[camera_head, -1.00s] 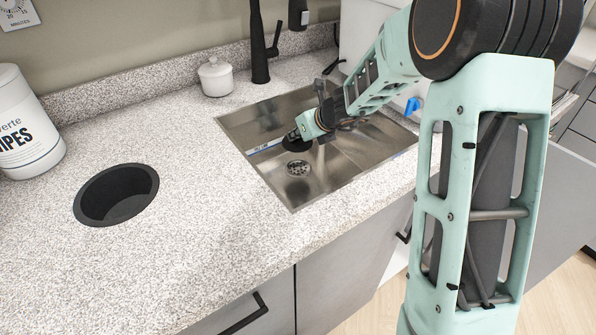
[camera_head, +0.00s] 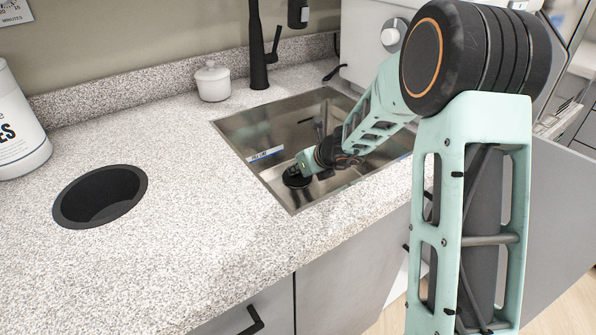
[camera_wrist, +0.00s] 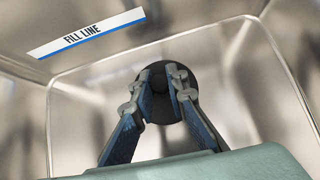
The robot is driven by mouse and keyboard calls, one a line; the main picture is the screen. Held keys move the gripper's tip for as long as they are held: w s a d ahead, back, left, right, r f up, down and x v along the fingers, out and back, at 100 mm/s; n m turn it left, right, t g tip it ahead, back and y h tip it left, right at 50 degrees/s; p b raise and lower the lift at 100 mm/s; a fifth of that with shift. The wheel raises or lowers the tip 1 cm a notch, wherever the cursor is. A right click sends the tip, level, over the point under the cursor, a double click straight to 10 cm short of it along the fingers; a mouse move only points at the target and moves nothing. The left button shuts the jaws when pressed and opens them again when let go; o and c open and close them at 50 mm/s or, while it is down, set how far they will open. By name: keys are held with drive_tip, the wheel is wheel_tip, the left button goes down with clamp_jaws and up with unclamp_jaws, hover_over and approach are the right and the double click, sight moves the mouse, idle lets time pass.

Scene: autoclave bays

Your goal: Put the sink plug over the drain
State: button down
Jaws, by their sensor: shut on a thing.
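My gripper (camera_head: 304,165) reaches down into the steel sink (camera_head: 262,131). It is shut on the black round sink plug (camera_head: 293,181), low over the basin floor. In the wrist view my two fingers (camera_wrist: 160,76) close on the plug's middle, and the dark disc (camera_wrist: 159,108) shows around and between them. The drain is not visible in either view now; the plug and gripper cover the spot where it showed earlier. I cannot tell whether the plug touches the floor of the sink.
A fill-line label (camera_head: 266,155) is on the sink's left wall. A black faucet (camera_head: 259,50) and a white lidded jar (camera_head: 213,82) stand behind. A round black opening (camera_head: 100,195) and a wipes tub (camera_head: 18,130) are at left. The counter between is clear.

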drive_tip(key=shift+f, duration=0.1)
drive_tip(key=c, duration=1.9)
unclamp_jaws()
drive_tip(key=shift+s+d+r, duration=0.15)
drive_tip(key=shift+s+r, duration=0.05)
drive_tip(key=shift+r, duration=0.25)
drive_tip(key=p+v, duration=0.4)
drive_tip(key=v, duration=0.7)
drive_tip(key=shift+s+r, duration=0.1)
